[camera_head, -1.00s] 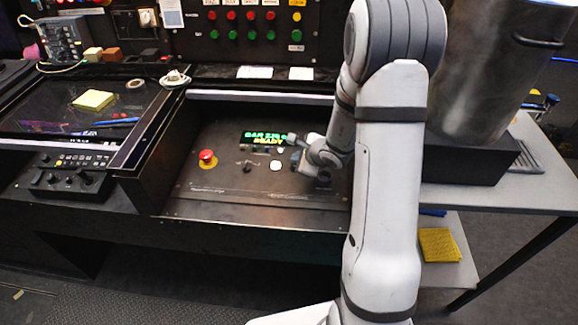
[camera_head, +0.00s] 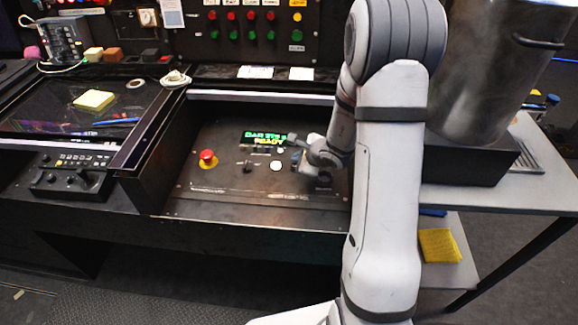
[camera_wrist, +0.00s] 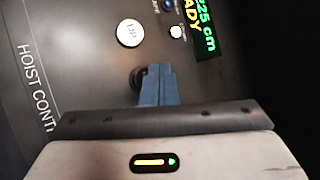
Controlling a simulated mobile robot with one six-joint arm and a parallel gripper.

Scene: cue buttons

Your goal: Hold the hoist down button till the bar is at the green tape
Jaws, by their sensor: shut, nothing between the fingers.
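My gripper (camera_wrist: 157,70) is shut and empty, its blue fingers pointing at the hoist panel (camera_head: 225,190). In the head view it shows low over the panel's right part, mostly hidden by my wrist. A dark round button (camera_wrist: 136,78) sits right at the fingertips, partly covered by them; no label on it is readable, and I cannot tell whether the fingers touch it. The white UP button (camera_wrist: 130,32) is apart from the fingers and also shows in the head view (camera_head: 275,165). The lit display (camera_wrist: 205,25) reads 225 cm and READY. The bar and green tape are not visible.
A red mushroom button (camera_head: 207,158) on a yellow base and a small dark knob (camera_head: 248,167) stand left of the UP button. A small white button (camera_wrist: 176,32) lies by the display. A large metal pot (camera_head: 490,75) stands right of my arm.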

